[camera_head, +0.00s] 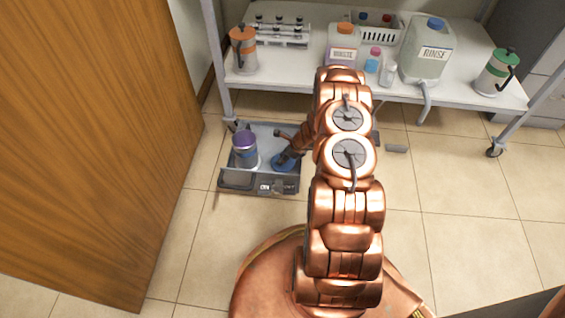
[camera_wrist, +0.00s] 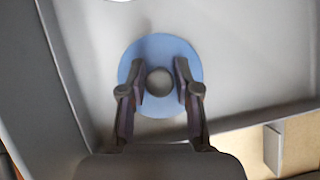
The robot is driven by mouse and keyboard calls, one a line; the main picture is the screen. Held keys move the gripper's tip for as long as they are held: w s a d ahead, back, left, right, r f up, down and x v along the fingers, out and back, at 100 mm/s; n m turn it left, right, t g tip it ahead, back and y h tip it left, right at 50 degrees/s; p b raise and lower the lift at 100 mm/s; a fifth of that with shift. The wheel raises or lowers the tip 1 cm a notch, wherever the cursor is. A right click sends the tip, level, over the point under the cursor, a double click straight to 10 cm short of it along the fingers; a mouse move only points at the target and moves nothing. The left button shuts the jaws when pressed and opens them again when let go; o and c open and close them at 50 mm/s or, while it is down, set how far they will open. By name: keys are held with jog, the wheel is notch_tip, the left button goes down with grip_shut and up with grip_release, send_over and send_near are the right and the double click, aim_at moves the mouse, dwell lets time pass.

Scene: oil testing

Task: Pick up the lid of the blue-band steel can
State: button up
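A blue round lid (camera_head: 284,164) with a round knob lies in a grey tray (camera_head: 235,184) on the floor. In the wrist view the lid (camera_wrist: 160,45) is a flat blue disc, and its grey knob (camera_wrist: 160,82) sits between my fingers. My gripper (camera_wrist: 159,80) is open around the knob, with a narrow gap showing on each side. In the head view my arm covers part of the tray, and the gripper (camera_head: 290,158) is small there. A steel can (camera_head: 246,155) with a blue-purple band and top stands upright in the tray, left of the lid.
The tray walls rise close around the lid. A white shelf cart (camera_head: 290,72) behind holds an orange can (camera_head: 243,52), a green can (camera_head: 497,72), bottles, and a rinse jug (camera_head: 427,50). A wooden panel (camera_head: 90,130) stands at left. Tiled floor is free at right.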

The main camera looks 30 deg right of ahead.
jog(key=c, duration=0.5)
jog(key=shift+r, duration=0.3)
jog(key=r, duration=0.1)
jog(key=r+p, duration=0.2)
jog(key=shift+s+d+r, duration=0.1)
jog(key=shift+s+r, duration=0.15)
jog(key=s+d+p, duration=0.3)
jog(key=s+d, duration=0.2)
jog(key=s, duration=0.9)
jog(key=shift+s+d+r+p, duration=0.2)
jog(key=shift+s+r+p, duration=0.05)
jog(key=shift+r+p, duration=0.2)
